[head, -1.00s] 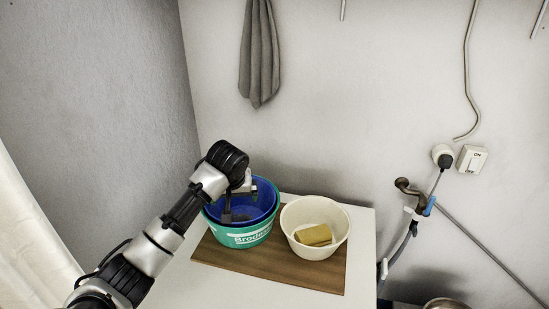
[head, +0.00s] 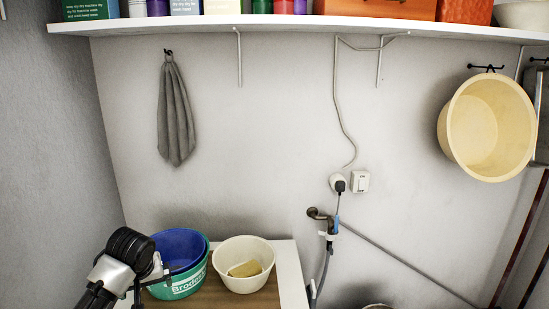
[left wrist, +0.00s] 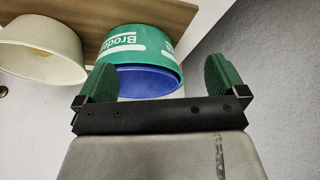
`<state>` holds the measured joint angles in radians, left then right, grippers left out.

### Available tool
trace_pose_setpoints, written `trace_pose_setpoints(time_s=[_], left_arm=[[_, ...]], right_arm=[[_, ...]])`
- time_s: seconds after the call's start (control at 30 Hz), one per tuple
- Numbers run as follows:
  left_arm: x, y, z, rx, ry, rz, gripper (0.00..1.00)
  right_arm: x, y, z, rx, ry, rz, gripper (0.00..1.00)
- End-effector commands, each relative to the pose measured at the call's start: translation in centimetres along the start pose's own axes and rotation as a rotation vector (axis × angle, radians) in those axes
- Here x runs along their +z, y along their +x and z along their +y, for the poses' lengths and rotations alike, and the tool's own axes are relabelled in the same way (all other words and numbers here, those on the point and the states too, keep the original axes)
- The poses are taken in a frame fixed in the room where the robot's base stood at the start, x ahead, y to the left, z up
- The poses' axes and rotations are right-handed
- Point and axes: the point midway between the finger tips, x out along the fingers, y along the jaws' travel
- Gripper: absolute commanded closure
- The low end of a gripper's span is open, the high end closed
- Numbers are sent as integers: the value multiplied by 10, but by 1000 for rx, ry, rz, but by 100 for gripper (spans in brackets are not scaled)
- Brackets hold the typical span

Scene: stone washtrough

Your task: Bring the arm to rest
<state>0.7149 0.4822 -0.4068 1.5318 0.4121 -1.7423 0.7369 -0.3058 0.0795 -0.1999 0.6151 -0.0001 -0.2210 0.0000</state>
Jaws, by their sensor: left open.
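My left gripper (head: 148,280) is low at the left of the head view, in front of the left side of the tubs. In the left wrist view its two green-padded fingers (left wrist: 160,78) are wide apart with nothing gripped between them. Beyond them are a green tub (left wrist: 165,45) with white lettering and a blue tub (left wrist: 148,82). In the head view the blue tub (head: 180,246) sits inside the green tub (head: 188,285). The lower part of my left arm is cut off by the frame. My right gripper is not in view.
A cream bowl (head: 222,252) holding a yellowish block (head: 245,269) stands right of the tubs on a brown board (head: 235,299). A tap (head: 318,214) with a hose is on the wall. A towel (head: 176,115), shelf (head: 290,24) and cream basin (head: 488,127) are higher up.

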Motion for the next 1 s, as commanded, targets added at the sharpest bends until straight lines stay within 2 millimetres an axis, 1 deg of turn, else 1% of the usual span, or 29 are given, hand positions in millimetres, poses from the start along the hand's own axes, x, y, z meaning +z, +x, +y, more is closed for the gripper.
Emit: trace_pose_setpoints(time_s=[0.03, 0.1, 0.33, 0.47, 0.57, 0.67, 0.77, 0.8, 0.87, 0.9, 1.0], left_arm=[[0, 0, 0, 0, 0, 0, 0], [9, 5, 2, 5, 20, -6, 0], [42, 18, 9, 25, 93, -17, 0], [68, 27, 14, 44, 147, -25, 0], [94, 34, 16, 62, 196, -34, 0], [124, 40, 18, 83, 251, -43, 0], [161, 44, 18, 112, 312, -53, 0], [180, 45, 16, 125, 339, -58, 0], [209, 44, 13, 148, 380, -63, 0], [230, 43, 10, 161, 408, -67, 0], [274, 34, -2, 188, 464, -68, 0]], right_arm=[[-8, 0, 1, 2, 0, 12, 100], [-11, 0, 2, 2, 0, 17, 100], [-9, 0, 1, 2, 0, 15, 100], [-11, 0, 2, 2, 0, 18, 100], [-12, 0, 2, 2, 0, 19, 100], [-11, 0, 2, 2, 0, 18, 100], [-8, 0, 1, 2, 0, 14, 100], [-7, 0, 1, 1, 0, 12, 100], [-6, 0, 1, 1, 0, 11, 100], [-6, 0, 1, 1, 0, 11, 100], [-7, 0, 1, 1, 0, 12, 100]])
